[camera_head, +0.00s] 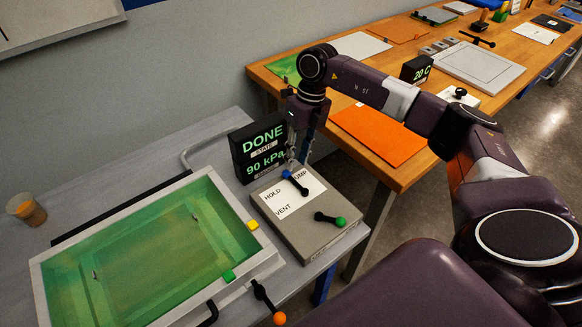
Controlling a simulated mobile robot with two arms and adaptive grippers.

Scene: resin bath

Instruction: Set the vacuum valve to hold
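A grey valve box (325,232) stands on the grey bench, with a white label plate reading HOLD, PUMP and VENT. A black lever with a blue knob (287,174) sits on it; its knob end points to the upper left, between HOLD and PUMP, partly covering the word PUMP. A second black lever with a green knob (340,222) sits at the box's right. My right gripper (299,158) points down just above and behind the blue knob. Its fingers look parted with nothing between them; contact with the knob cannot be told. My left gripper is out of view.
A black display (258,150) behind the box reads DONE and 90 kPa. A green-lined bath (150,250) fills the bench's left, with an orange-knobbed lever (279,318) at its front. A cup (27,210) stands at far left. A wooden table (402,170) is at right.

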